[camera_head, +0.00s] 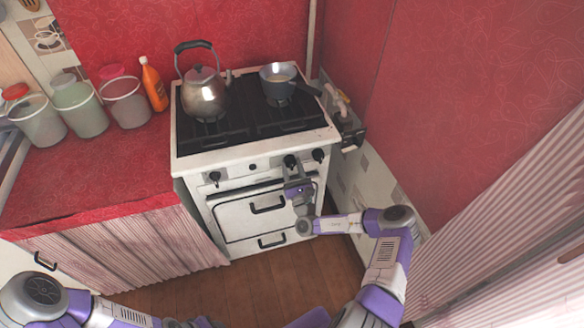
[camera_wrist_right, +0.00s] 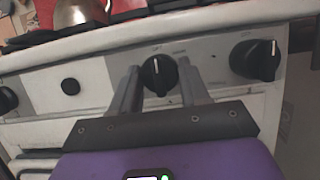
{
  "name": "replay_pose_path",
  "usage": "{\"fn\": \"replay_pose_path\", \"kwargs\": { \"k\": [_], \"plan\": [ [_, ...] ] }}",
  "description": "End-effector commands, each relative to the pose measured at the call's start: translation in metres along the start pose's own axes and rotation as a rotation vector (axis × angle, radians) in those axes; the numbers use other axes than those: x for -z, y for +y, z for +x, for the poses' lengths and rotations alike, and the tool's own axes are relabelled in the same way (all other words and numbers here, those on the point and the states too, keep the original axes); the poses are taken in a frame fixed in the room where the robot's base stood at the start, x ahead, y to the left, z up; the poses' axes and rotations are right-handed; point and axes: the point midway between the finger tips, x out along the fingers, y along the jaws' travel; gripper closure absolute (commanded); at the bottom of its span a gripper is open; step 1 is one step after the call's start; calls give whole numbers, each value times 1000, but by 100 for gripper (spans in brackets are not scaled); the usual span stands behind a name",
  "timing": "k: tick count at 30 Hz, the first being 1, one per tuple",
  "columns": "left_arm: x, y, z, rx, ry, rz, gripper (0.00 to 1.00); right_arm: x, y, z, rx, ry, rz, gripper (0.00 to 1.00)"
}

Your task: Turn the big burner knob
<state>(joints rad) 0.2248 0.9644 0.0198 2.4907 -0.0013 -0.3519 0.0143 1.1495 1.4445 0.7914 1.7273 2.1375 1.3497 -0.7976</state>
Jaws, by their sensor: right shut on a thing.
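The stove's front panel carries several black knobs. My right gripper (camera_head: 292,174) is at the panel, at the third control from the left. In the right wrist view its two fingers (camera_wrist_right: 160,82) stand on either side of a round black burner knob (camera_wrist_right: 157,75), and the gripper is shut on it. The knob's white mark points about straight up. Another black knob (camera_wrist_right: 255,60) is just to the right, clear of the fingers; it also shows in the head view (camera_head: 318,155). Which knob is the big burner's cannot be told from labels. My left gripper is not in view.
The oven door handle (camera_head: 267,206) juts out below the panel. A black button (camera_wrist_right: 70,86) is left of the held knob. A wall stands close on the right.

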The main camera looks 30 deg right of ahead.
Motion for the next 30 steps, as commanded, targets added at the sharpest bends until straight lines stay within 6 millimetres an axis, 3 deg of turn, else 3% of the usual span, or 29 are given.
{"fn": "replay_pose_path", "kwargs": {
  "k": [13,30],
  "plan": [
    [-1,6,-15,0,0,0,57,-2,1,0,37,2,89,85],
    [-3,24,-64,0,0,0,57,-3,4,1,212,2,510,85]
  ]
}}
